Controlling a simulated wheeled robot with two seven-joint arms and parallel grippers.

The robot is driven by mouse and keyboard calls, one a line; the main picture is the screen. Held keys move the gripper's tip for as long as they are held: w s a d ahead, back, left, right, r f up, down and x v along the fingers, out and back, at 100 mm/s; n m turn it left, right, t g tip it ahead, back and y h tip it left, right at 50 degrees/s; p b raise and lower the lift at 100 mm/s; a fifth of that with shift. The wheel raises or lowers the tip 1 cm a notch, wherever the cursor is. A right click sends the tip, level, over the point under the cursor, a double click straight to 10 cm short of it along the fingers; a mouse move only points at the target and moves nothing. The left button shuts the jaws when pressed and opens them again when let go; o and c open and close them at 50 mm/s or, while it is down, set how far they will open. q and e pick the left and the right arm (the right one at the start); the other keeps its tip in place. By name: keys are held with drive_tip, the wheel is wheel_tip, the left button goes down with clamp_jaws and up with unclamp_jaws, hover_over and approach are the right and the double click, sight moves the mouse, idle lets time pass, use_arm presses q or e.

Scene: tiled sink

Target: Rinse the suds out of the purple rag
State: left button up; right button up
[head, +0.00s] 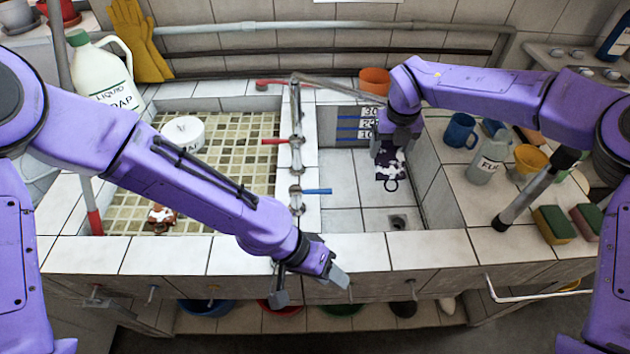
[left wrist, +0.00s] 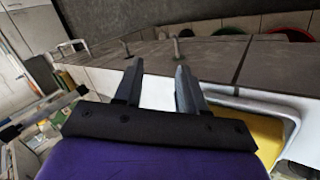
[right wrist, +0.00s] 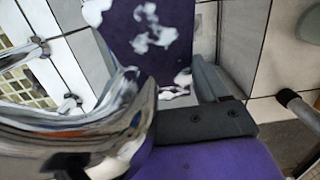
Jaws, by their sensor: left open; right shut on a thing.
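The purple rag (head: 391,168) hangs from my right gripper (head: 397,135) inside the right basin, with patches of white suds on it. In the right wrist view the dark purple rag (right wrist: 150,35) shows white suds, and my right gripper is shut on it; the chrome faucet partly covers that view. The faucet (head: 296,130) stands on the divider between the basins, with a red handle (head: 275,141) and a blue handle (head: 318,191). My left gripper (head: 310,292) is open and empty in front of the sink's front edge; its spread fingers show in the left wrist view (left wrist: 155,85).
The left basin (head: 225,150) holds a white round container (head: 184,132) and a small brown-red object (head: 161,217). A mug (head: 461,131), bottle (head: 489,158), orange cup (head: 529,160) and sponges (head: 553,224) stand on the right ledge. The drain (head: 397,222) is in the right basin.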

use_arm(q)
drive_tip(key=w+d+r+m+h, duration=0.1)
drive_tip(key=w+d+r+m, duration=0.2)
drive_tip(key=w+d+r, duration=0.35)
wheel_tip(320, 180, up, 8)
drive_tip(key=m+y, duration=0.1)
drive_tip(key=m, duration=0.6)
hover_over(319, 190)
drive_tip(key=s+d, duration=0.3)
drive_tip(key=w+a+m+y, duration=0.25)
drive_tip(key=w+a, duration=0.25)
drive_tip(key=a, duration=0.4)
drive_tip(key=shift+g, duration=0.3)
drive_tip(key=x, duration=0.7)
drive_tip(key=d+x, duration=0.1)
drive_tip(key=x, duration=0.3)
drive_tip(key=shift+w+f, duration=0.15)
drive_tip(key=shift+w, duration=0.05)
clamp_jaws()
